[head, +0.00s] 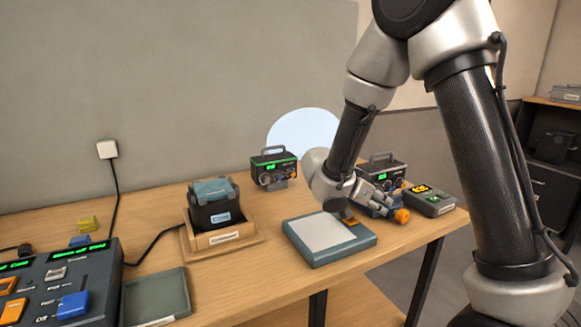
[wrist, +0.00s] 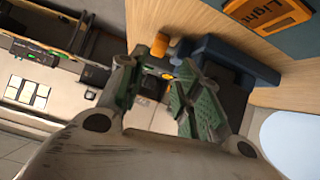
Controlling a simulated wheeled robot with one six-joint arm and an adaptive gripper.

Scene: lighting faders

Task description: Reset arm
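My gripper (wrist: 155,95) shows in the wrist view with its two green-padded fingers apart and nothing between them. In the head view my gripper (head: 378,188) is over the right part of the wooden table (head: 240,278), just right of the pale-topped blue-grey pad (head: 318,232). A dark blue object with an orange end (head: 401,215) is close by or below it, partly hidden by my wrist. In the wrist view the orange end (wrist: 159,45) lies beyond the fingers. I cannot tell whether the gripper touches it.
A fader console (head: 65,285) stands at the front left, beside a grey-green tray (head: 155,298). A dark box sits in a wooden holder (head: 225,240). A green-lit device (head: 274,168) stands behind, another (head: 381,175) behind my gripper. A grey meter (head: 430,202) is near the right edge.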

